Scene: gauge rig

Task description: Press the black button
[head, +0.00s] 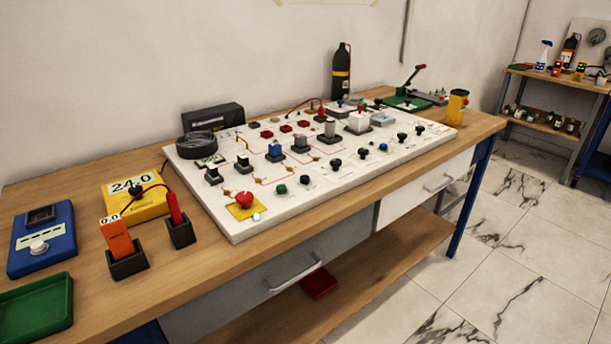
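A white panel board (312,199) lies on the wooden workbench and carries the controls. Several small black round-topped pieces stand along its front half, among them a black knob (336,164), another black knob (362,153), another at the right (402,137) and one nearer the front edge (305,180). I cannot tell which of them is the black button. A red mushroom button (244,199) on a yellow plate sits at the board's near left corner. A green knob (282,189) and a blue knob (383,147) stand among the black ones. Neither of my grippers is in view.
On the workbench (190,290), left of the board, are a yellow meter (140,204), an orange probe (117,238) in a black holder, a red probe (174,208), a blue device (42,240) and a green tray (36,309). A black bottle (341,72) stands behind the board.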

